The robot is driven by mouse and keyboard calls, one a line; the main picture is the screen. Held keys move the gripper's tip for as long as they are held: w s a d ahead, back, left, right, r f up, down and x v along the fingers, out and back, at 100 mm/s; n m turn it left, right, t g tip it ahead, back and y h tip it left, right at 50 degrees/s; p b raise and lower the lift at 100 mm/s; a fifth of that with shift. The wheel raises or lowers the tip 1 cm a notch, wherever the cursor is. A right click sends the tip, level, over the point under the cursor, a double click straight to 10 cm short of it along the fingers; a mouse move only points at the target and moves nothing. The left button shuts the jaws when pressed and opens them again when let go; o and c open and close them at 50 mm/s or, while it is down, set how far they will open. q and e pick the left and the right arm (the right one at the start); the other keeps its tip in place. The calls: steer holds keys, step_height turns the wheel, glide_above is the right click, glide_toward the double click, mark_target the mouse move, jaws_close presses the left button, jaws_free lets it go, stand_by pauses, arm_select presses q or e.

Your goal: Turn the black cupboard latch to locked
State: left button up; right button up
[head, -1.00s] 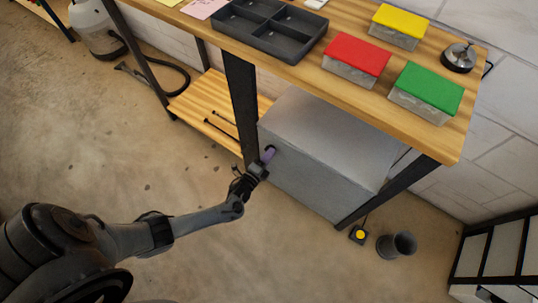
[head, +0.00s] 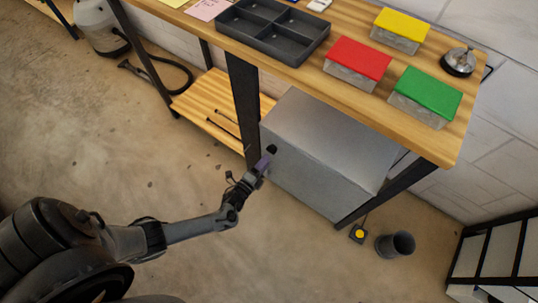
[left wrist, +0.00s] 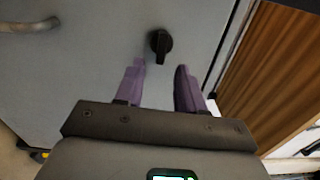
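The grey cupboard (head: 325,150) stands under the bench. Its black latch (left wrist: 160,43) is a round knob with a pointed tab that points down in the left wrist view; it also shows as a dark spot in the head view (head: 272,149). My left gripper (left wrist: 158,68) has purple fingers spread apart, with nothing between them. The fingertips lie just short of the latch in the picture, one to each side below it. In the head view the left gripper (head: 267,158) is close to the cupboard's front near the latch. My right gripper is not in view.
A curved handle (left wrist: 30,25) is on the cupboard front. A dark bench leg (head: 243,105) stands close to the latch side. Open floor lies before the cupboard.

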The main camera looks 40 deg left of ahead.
arm_select(q)
steer(key=s+p, duration=0.1)
steer(key=s, duration=0.5)
steer(key=shift+s+d, duration=0.15)
steer(key=shift+d, duration=0.15)
steer(key=shift+p, duration=0.3)
